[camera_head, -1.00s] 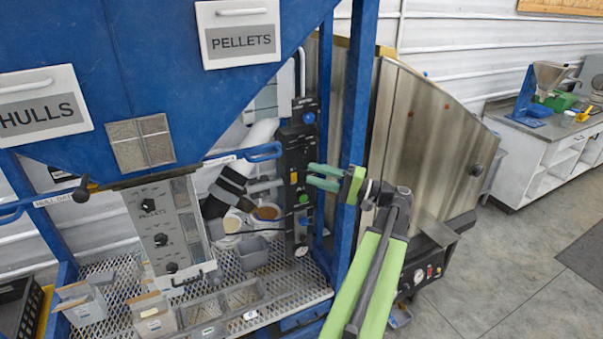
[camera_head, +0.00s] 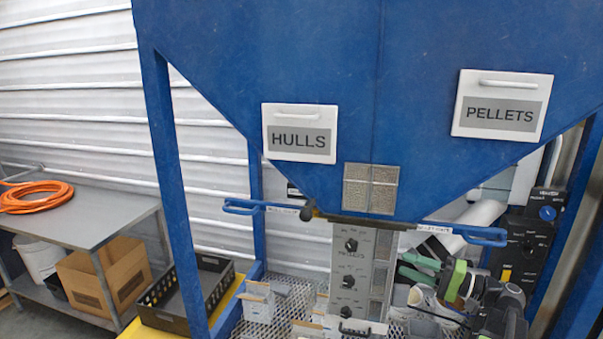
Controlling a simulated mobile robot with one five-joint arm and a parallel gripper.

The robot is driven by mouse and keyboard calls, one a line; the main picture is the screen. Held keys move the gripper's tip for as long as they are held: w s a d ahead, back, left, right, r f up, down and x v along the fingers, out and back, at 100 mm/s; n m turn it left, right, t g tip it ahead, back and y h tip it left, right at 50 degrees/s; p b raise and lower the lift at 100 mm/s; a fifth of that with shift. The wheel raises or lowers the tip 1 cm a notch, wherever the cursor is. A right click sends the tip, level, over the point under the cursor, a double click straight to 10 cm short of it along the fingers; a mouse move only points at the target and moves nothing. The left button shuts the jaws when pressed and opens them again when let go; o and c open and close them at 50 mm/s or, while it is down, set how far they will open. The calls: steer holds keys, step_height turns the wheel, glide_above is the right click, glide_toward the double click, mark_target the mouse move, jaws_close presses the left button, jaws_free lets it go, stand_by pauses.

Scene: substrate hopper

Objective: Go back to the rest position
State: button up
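My gripper (camera_head: 418,268) is at the lower right in the head view, in front of the hopper frame's right side. Its green fingers point left, toward the grey control panel (camera_head: 357,265) below the hopper. The fingers look slightly apart, with nothing clearly between them, but the clutter behind them makes this hard to judge. My arm is folded low at the bottom right, and its lower part is out of the picture. The blue hopper (camera_head: 330,60) stands in front of me, with a HULLS door (camera_head: 299,142) and a PELLETS door (camera_head: 500,114).
A black crate (camera_head: 190,297) and small boxes (camera_head: 258,301) stand below the hopper at left. A grey bench (camera_head: 80,215) with an orange hose (camera_head: 35,196) and a cardboard box (camera_head: 105,275) is at the far left. Blue handles (camera_head: 475,236) stick out beside the panel.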

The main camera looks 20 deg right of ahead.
steer(key=w+a+f+n+g+b, duration=0.1)
steer(key=w+a+f+g, duration=0.15)
steer(key=a, duration=0.45)
steer(key=w+a+f+n+g, duration=0.1)
steer(key=w+a+f+g, duration=0.1)
steer(key=a+f, duration=0.35)
steer(key=w+a+f+n+g+b, duration=0.1)
steer(key=w+a+n+g, duration=0.15)
steer(key=a, duration=0.65)
steer(key=s+a+f+n+g+h+b, duration=0.1)
steer(key=a+f+g, duration=0.2)
steer(key=a+f, duration=0.35)
steer(key=s+a+f+n+g+h, duration=0.15)
steer(key=a+f, duration=0.25)
steer(key=a, duration=0.6)
steer(key=s+a+f+n+g+h+b, duration=0.1)
steer(key=s+a+f+g+h, duration=0.2)
steer(key=f+h, duration=0.45)
steer(key=d+f+t+h, duration=0.1)
steer(key=d+f+h, duration=0.2)
steer(key=d, duration=0.7)
steer(key=shift+s+d, duration=0.15)
steer(key=shift+s, duration=0.2)
